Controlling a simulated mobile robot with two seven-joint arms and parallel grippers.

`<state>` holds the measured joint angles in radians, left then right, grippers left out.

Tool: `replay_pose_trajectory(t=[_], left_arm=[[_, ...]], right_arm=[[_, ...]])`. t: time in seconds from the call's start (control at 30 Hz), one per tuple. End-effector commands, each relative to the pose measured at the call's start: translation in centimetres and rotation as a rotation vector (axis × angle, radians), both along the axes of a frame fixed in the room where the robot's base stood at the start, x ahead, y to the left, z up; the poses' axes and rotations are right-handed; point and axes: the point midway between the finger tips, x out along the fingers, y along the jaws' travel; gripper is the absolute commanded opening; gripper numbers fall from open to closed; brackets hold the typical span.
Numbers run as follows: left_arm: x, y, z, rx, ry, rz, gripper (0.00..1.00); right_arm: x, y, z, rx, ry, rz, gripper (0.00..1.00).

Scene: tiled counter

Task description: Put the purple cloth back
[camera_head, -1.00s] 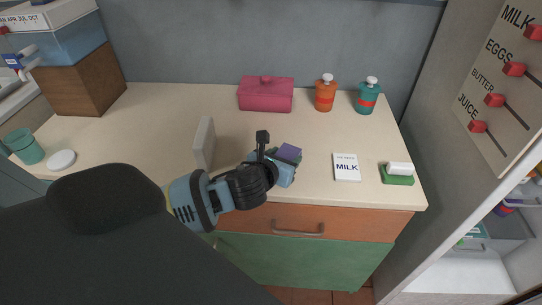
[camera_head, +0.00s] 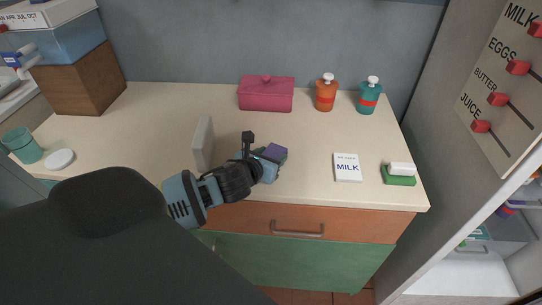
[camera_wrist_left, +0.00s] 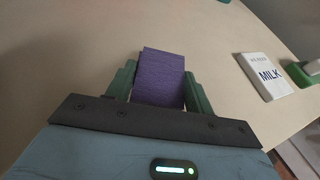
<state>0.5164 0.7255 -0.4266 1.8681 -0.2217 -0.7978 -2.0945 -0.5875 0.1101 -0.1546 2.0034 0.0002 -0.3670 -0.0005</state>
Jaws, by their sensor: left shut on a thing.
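The purple cloth (camera_head: 273,152) is a small folded block at the tip of my left gripper (camera_head: 270,160), over the counter. In the left wrist view the purple cloth (camera_wrist_left: 160,76) sits between the two green fingers of my left gripper (camera_wrist_left: 160,90), which touch its sides. My left gripper is shut on it. I cannot tell how far the cloth is above the counter. My right gripper is not in view.
An upright pale panel (camera_head: 203,144) stands left of my left gripper. A MILK card (camera_head: 347,167) and a green tray (camera_head: 398,179) with a white block are to the right. A pink box (camera_head: 266,94) and two bottles (camera_head: 326,93) stand behind. Counter between is clear.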

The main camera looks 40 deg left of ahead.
Motion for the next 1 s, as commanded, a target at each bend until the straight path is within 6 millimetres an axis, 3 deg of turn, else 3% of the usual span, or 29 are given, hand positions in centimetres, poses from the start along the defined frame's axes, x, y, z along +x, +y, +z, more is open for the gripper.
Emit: replay_pose_trajectory(t=[0.27,0.3,0.47,0.83,1.0], left_arm=[[0.0,0.0,-0.2,0.0,0.0,0.0,0.34],[0.0,0.0,-0.2,0.0,0.0,0.001,0.54],[0.0,0.0,-0.2,0.0,-0.001,0.0,0.74],[-0.1,-0.1,0.2,0.0,-0.002,-0.001,0.74],[-2.0,-0.3,1.0,0.002,-0.001,-0.002,0.74]], right_arm=[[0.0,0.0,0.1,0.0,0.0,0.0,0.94],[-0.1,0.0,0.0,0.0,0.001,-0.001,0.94],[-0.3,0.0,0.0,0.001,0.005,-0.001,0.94],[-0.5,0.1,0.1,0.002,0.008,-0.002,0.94],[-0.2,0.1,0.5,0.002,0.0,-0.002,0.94]])
